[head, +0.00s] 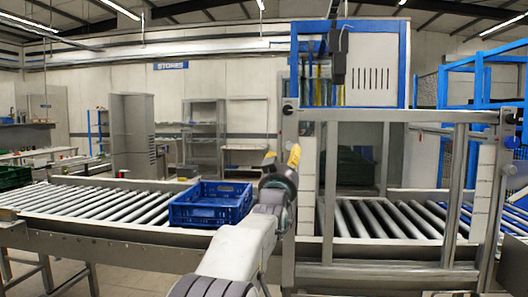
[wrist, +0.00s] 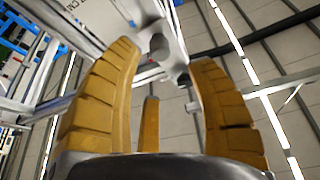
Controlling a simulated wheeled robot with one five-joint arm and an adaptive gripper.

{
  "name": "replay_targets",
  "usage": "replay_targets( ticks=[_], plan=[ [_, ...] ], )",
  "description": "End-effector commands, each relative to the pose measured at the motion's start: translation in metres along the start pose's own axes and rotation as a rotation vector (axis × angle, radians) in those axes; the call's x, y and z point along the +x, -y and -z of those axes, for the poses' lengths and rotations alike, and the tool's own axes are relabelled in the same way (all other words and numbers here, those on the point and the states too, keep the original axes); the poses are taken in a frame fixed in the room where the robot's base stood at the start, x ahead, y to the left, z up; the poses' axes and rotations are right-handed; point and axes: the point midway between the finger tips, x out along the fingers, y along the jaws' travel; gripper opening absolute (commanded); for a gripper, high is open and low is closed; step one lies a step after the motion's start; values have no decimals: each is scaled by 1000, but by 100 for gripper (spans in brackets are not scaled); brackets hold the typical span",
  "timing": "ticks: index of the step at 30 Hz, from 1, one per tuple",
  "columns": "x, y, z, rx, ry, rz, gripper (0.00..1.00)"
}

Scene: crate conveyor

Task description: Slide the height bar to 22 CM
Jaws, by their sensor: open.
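The height bar (head: 400,115) is a grey horizontal bar across the gate frame over the conveyor. It sits near the top of the white scale strips (head: 305,185) on the posts. The scale marks are too small to read in the head view. A dark knob (head: 288,108) shows at the bar's left end. My gripper (head: 282,157) is in front of the left post, below that knob, pointing up. In the wrist view my gripper (wrist: 165,62) has its yellow fingers spread, and a grey rounded knob-like part (wrist: 158,46) shows beyond them, between the tips. I see no contact.
A blue crate (head: 210,204) stands on the roller conveyor (head: 100,203) left of the gate, close to my arm. A blue-framed box (head: 370,65) is above the bar. A second post (head: 455,185) stands on the right. Blue fencing (head: 470,80) is behind at right.

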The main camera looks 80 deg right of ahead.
Motion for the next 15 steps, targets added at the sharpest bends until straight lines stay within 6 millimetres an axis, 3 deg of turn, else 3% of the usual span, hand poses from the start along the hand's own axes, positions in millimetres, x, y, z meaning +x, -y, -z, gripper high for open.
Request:
replay_targets(
  ticks=[15],
  plan=[
    [46,-5,4,-2,-11,-6,51]
  ],
)
